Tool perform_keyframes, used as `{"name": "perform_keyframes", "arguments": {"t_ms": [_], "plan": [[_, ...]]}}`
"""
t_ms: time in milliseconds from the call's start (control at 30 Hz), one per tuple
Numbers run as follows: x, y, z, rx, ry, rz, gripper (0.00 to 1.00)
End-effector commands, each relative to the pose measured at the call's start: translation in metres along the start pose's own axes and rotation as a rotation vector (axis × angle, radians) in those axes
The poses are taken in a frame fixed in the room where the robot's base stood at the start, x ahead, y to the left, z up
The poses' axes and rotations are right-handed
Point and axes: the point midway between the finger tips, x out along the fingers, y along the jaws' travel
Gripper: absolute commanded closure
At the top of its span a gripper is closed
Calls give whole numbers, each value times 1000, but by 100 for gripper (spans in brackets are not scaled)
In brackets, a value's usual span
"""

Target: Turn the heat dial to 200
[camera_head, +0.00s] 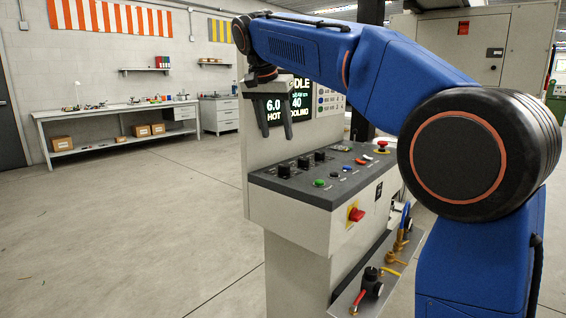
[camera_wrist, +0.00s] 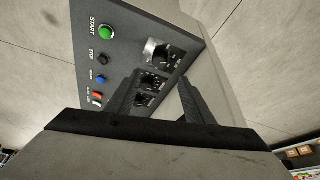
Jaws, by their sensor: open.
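The control panel (camera_head: 330,196) has a dark sloped top with three black dials in a row: the near-left one (camera_head: 284,171), the middle one (camera_head: 306,163) and the far one (camera_head: 320,155). My gripper (camera_head: 277,136) is open and empty, fingers down, above the dial end of the panel. In the wrist view, its fingers (camera_wrist: 159,79) frame the middle dial (camera_wrist: 152,81) and the lower dial (camera_wrist: 145,100). The largest-looking dial (camera_wrist: 157,49) lies beyond the fingertips.
A green START button (camera_wrist: 106,32) and other buttons sit beside the dials. A screen (camera_head: 300,102) stands behind them, partly hidden by my arm. A red switch (camera_head: 356,214) and hose fittings (camera_head: 372,280) are on the side. Open floor (camera_head: 140,220) lies left.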

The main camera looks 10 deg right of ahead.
Motion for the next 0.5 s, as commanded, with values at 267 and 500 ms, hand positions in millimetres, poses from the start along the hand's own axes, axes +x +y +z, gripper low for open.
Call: {"name": "perform_keyframes", "arguments": {"t_ms": [267, 500], "plan": [[50, 1, 0, 1, -1, 2, 52], [90, 1, 0, 1, 0, 1, 52]]}}
